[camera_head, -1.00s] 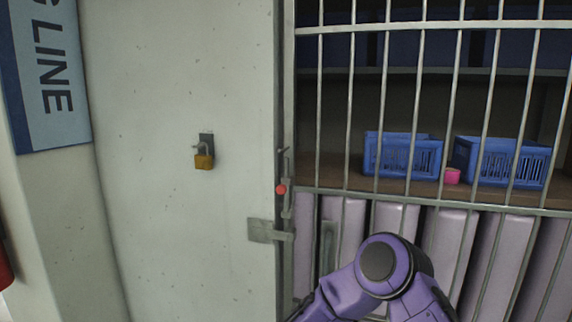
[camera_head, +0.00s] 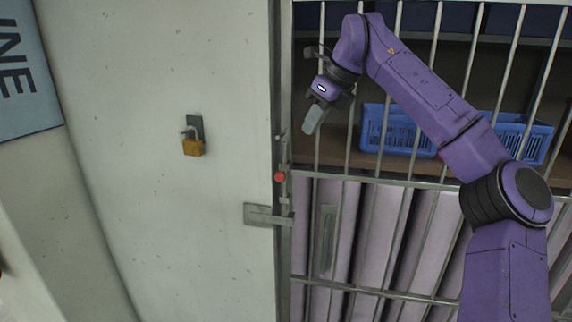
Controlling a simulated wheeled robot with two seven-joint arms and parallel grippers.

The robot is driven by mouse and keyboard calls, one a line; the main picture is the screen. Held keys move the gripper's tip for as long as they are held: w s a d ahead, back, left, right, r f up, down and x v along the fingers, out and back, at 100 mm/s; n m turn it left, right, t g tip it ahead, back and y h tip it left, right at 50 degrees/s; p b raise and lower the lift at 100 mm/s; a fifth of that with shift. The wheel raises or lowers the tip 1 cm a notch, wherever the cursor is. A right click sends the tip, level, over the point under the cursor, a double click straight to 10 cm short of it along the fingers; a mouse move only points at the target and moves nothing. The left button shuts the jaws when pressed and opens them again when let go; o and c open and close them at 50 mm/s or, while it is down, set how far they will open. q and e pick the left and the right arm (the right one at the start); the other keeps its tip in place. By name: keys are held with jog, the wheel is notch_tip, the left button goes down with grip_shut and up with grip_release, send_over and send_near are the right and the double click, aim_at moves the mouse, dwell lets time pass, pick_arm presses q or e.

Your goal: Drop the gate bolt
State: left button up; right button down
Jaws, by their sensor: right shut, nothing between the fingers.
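The gate bolt (camera_head: 284,180) is a grey vertical rod with a red knob (camera_head: 280,177), mounted on the edge of the barred gate (camera_head: 370,181) beside the pale wall post. A grey bracket plate (camera_head: 262,215) sits on the wall just below the knob. My right gripper (camera_head: 314,122) is shut and empty, in front of the gate bars, above and to the right of the knob and apart from it. My left gripper is not in view.
A brass padlock (camera_head: 193,146) hangs from a hasp on the pale wall (camera_head: 160,230). Behind the bars, blue baskets (camera_head: 387,131) stand on a shelf. A grey handle (camera_head: 328,240) is on the gate's lower part. The space before the wall is clear.

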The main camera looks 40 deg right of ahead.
jog(key=p+x, duration=0.2)
jog(key=x, duration=1.1)
jog(key=shift+w+f, duration=0.15)
jog(key=shift+f, duration=0.2)
jog(key=shift+f, duration=0.1)
notch_tip(320, 180, down, 5)
jog(key=b, duration=0.3)
jog(key=shift+b, duration=0.4)
jog(key=p, duration=0.1)
send_near(283, 174)
jog(key=s, duration=0.1)
jog(key=s+r, duration=0.1)
jog(key=s+d, duration=0.1)
jog(key=shift+s+r, duration=0.2)
jog(key=shift+r, duration=0.2)
